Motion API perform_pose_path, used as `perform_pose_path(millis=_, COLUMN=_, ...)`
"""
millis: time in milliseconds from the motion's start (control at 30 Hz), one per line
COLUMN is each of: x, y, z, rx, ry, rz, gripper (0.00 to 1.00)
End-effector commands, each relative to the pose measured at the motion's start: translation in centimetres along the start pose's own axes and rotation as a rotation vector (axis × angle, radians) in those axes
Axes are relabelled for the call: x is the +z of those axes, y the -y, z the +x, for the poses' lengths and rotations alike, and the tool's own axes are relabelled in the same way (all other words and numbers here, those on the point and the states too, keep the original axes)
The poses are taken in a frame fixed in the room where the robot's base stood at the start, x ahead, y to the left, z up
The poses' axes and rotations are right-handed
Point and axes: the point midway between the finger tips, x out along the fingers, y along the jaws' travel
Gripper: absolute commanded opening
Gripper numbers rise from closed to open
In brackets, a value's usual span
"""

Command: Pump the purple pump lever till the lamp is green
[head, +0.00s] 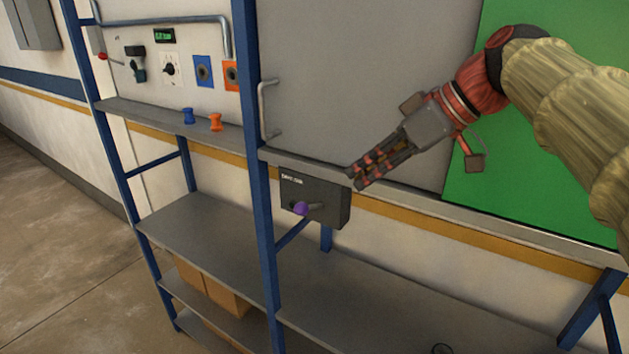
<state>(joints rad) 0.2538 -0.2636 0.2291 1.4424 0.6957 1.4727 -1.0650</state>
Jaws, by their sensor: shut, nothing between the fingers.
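The purple pump lever knob (301,209) sits on a short dark arm on the front of a dark grey box (331,204). The box hangs under the edge of the grey panel, right of a blue post. My gripper (357,178) is shut and empty, up and to the right of the knob, pointing down-left. In the picture its tips overlap the box's upper right corner; I cannot tell whether they touch it. They are apart from the knob. No lit green lamp can be made out on the box; part of it is behind my fingers.
A blue post (262,190) stands just left of the box. A grey shelf (215,240) lies below. A panel with a red-knobbed lever (103,57), a small green display (164,36) and blue and orange sockets is at upper left. A green board (545,130) stands behind my arm.

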Motion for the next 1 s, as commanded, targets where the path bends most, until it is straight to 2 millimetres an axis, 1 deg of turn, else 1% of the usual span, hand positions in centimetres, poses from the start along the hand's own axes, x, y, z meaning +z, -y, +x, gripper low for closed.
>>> perform_pose_path(millis=33, x=-0.7, y=-0.2, z=-0.5, rx=-0.007, ry=-0.008, rz=-0.014, gripper=0.0)
perform_pose_path(millis=133, x=-1.1, y=-0.3, z=-0.8, rx=-0.015, ry=-0.015, rz=-0.031, gripper=0.0)
perform_pose_path(millis=467, x=-1.1, y=-0.3, z=-0.7, rx=-0.016, ry=-0.016, rz=-0.034, gripper=0.0)
perform_pose_path(millis=567, x=-1.1, y=-0.3, z=-0.2, rx=-0.017, ry=-0.016, rz=-0.034, gripper=0.0)
perform_pose_path(millis=667, x=-1.2, y=-0.2, z=0.9, rx=-0.019, ry=-0.015, rz=-0.034, gripper=0.0)
perform_pose_path(millis=767, x=-1.2, y=-0.1, z=2.5, rx=-0.019, ry=-0.015, rz=-0.035, gripper=0.0)
perform_pose_path(millis=1000, x=-1.3, y=0.0, z=7.3, rx=-0.019, ry=-0.014, rz=-0.034, gripper=0.0)
